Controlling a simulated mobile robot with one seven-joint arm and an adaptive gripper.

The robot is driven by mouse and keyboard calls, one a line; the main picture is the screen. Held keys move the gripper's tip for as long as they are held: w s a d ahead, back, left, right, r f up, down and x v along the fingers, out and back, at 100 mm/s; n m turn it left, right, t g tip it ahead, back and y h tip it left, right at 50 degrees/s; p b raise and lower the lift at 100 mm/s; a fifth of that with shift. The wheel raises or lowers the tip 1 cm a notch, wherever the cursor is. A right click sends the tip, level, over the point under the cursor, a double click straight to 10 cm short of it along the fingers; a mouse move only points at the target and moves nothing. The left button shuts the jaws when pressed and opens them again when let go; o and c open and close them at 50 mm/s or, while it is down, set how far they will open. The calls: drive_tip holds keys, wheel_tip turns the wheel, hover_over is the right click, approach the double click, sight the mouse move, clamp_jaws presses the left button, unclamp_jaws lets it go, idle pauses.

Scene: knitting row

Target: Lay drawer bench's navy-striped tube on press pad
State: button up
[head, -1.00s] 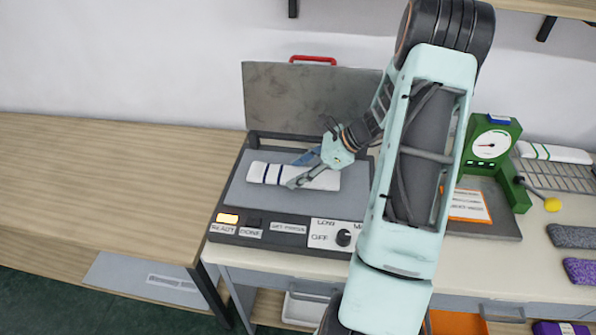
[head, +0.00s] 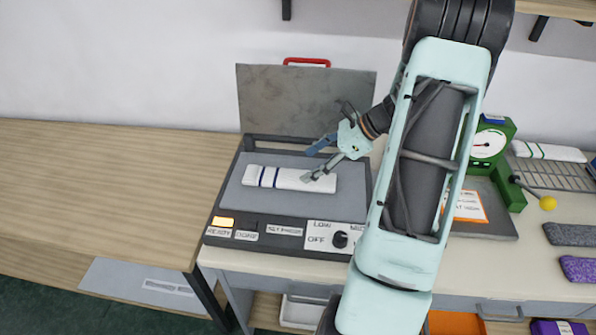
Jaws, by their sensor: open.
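The white tube with navy stripes (head: 285,179) lies flat on the grey press pad (head: 250,202), its stripes toward its left end. The press lid (head: 300,100) with a red handle stands open behind the pad. My gripper (head: 309,166) is open at the tube's right part, its two fingers apart. One fingertip overlaps the tube in the picture; whether it touches cannot be told. The gripper does not hold the tube.
The press front has an orange-lit READY lamp (head: 223,222) and a dial (head: 340,239). A green gauge device (head: 492,150) stands right of my arm. A green-striped white tube (head: 548,152) lies on a wire rack (head: 560,176). The wooden bench (head: 100,190) at left is clear.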

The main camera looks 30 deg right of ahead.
drive_tip(key=v, duration=0.5)
drive_tip(key=shift+d, duration=0.1)
idle(0.3)
